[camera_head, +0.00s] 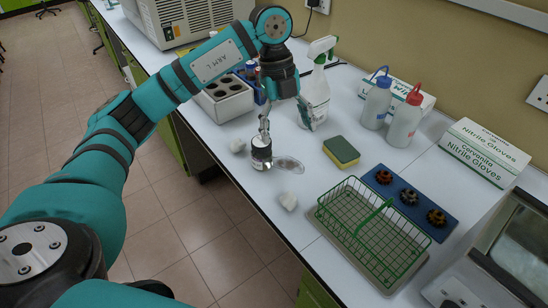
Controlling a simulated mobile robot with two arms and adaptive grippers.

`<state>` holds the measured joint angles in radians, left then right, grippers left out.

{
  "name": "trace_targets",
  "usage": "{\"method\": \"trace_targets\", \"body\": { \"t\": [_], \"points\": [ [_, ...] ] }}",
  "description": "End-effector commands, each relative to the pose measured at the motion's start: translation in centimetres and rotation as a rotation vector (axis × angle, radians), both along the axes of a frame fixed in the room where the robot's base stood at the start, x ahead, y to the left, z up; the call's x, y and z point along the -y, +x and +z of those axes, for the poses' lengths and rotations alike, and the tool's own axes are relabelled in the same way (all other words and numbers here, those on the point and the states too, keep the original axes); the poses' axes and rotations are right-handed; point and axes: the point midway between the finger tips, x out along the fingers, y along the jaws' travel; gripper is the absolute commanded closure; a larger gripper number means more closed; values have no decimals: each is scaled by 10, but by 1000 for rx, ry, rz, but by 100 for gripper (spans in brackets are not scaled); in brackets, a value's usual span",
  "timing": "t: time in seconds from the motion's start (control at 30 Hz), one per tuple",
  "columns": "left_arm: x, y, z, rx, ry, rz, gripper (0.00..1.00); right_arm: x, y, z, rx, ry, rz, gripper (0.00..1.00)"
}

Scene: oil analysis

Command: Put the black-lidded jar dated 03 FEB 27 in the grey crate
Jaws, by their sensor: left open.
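A small jar (261,155) stands near the front edge of the white bench, with dark contents and a pale band. Its date cannot be read, and its lid is hard to make out behind a finger. My left gripper (286,129) is open above the bench, pointing down. One finger is over the jar's top, and the other is off to the right by the spray bottle. I cannot tell whether the finger touches the jar. My right gripper is out of view.
A green wire basket (347,222) sits on a tray at right. Around are a sponge (341,151), a spray bottle (317,92), two wash bottles (404,122), a blue mat with gears (423,213), glove boxes (480,153), a pale holed rack (228,109) and crumpled white pieces (287,201).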

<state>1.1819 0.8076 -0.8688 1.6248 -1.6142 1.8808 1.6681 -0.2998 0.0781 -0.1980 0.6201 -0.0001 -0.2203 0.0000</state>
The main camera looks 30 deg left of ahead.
Motion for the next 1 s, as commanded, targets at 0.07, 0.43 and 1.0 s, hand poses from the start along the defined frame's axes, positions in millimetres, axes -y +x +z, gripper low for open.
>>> {"method": "trace_targets", "body": {
  "t": [0.07,0.43,1.0],
  "points": [
    [-37,9,18,16,127,134,17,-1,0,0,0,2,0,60],
    [-69,11,-10,20,235,263,17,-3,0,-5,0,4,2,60],
    [-70,11,-92,27,233,259,17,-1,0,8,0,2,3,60]
  ]
}}
